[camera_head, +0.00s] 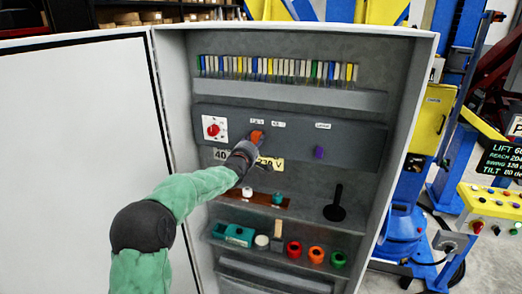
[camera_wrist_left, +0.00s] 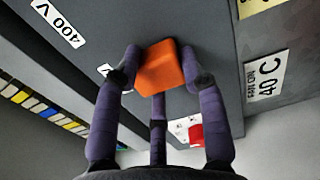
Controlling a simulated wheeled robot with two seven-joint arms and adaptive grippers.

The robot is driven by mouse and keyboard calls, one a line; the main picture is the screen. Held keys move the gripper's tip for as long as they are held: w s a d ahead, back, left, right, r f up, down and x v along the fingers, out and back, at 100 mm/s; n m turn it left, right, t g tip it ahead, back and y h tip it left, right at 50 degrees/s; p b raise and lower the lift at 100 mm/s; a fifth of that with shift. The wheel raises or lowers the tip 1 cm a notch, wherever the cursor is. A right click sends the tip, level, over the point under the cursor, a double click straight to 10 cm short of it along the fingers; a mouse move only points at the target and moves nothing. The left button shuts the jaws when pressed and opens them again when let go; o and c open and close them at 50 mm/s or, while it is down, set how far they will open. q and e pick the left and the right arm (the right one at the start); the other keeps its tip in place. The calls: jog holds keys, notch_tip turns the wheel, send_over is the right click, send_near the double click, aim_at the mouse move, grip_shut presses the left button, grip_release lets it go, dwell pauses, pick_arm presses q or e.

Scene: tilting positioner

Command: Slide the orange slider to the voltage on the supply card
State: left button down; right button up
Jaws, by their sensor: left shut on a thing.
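The orange slider (camera_head: 257,137) is on the dark panel inside the open cabinet, beneath the leftmost small label (camera_head: 257,121). My left gripper (camera_head: 249,147) is shut on it; the wrist view shows the orange block (camera_wrist_left: 160,68) between the purple-grey fingers (camera_wrist_left: 160,82). A label reading 400 V (camera_wrist_left: 58,25) lies beyond the slider in the wrist view; the label beside the slider is partly covered by a finger. A yellow card (camera_head: 274,163), its visible end apparently reading 230 V, is partly hidden behind my left gripper. My right gripper is out of view.
A red rotary switch (camera_head: 213,130) is left of the slider and a purple knob (camera_head: 319,152) to its right. A white 40 C card (camera_wrist_left: 268,78) is near the yellow one. A black lever (camera_head: 337,203) and shelf items are lower. The open door (camera_head: 75,150) stands left.

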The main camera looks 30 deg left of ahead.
pick_arm(q)
jog(key=shift+s+a+r, duration=0.15)
jog(key=shift+a+r, duration=0.25)
jog(key=shift+a, duration=0.05)
jog(key=shift+r, duration=0.15)
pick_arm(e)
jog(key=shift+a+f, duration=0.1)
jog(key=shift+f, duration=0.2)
pick_arm(q)
jog(key=shift+r, duration=0.1)
jog(key=c, duration=0.9)
grip_release()
jog(key=o, duration=0.3)
jog(key=shift+a, duration=0.1)
jog(key=shift+o, duration=0.2)
jog(key=shift+f, duration=0.3)
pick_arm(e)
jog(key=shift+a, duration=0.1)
pick_arm(q)
jog(key=shift+f, duration=0.1)
jog(key=shift+s+d, duration=0.2)
jog(key=shift+s, duration=0.35)
jog(key=v, duration=1.1)
